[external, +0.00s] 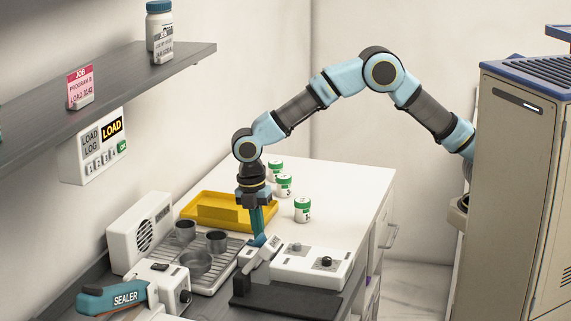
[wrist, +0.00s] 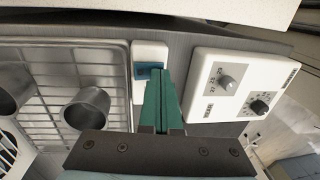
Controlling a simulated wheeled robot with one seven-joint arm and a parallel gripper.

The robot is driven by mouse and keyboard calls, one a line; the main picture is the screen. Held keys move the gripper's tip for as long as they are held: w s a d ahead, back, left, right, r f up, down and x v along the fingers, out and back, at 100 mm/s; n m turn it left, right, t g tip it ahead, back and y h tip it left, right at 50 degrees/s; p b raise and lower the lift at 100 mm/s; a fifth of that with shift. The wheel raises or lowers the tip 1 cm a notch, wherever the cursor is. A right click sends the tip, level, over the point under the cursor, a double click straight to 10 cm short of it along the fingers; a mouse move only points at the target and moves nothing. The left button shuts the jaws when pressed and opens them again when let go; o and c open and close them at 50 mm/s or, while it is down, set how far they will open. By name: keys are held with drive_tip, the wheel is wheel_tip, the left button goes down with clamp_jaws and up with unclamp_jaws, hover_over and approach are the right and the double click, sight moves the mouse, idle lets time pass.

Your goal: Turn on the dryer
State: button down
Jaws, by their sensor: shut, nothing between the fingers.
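The dryer appears to be the white unit with a round grille (external: 142,232) beside a slatted metal rack (external: 222,274) holding metal cups. A small white switch box (wrist: 150,52) with a blue rocker (wrist: 148,72) sits right of the rack in the wrist view. My gripper (external: 258,236) points down with teal fingers closed together and empty. In the wrist view its fingertips (wrist: 162,76) are at the rocker's right edge; I cannot tell whether they touch it. In the external view the fingers and the white parts beside them partly hide the box.
A white control box with two knobs (external: 312,267) stands right of my gripper. A yellow tray (external: 205,222) and several green-lidded jars (external: 302,210) are behind. A sealer (external: 120,297) is at front left. A grey shelf (external: 120,85) hangs above left. The counter's right side (external: 350,190) is clear.

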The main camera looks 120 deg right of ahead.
sight(247, 244)
drive_tip(key=shift+f, duration=0.15)
drive_tip(key=shift+w+d+p, duration=0.25)
drive_tip(key=shift+p, duration=0.2)
drive_tip(key=shift+w+d, duration=0.3)
drive_tip(key=shift+r, duration=0.25)
wheel_tip(247, 244, up, 14)
drive_tip(key=w+d, duration=0.1)
drive_tip(key=shift+f+p, duration=0.15)
drive_tip(key=shift+p, duration=0.15)
drive_tip(key=shift+w+d, duration=0.1)
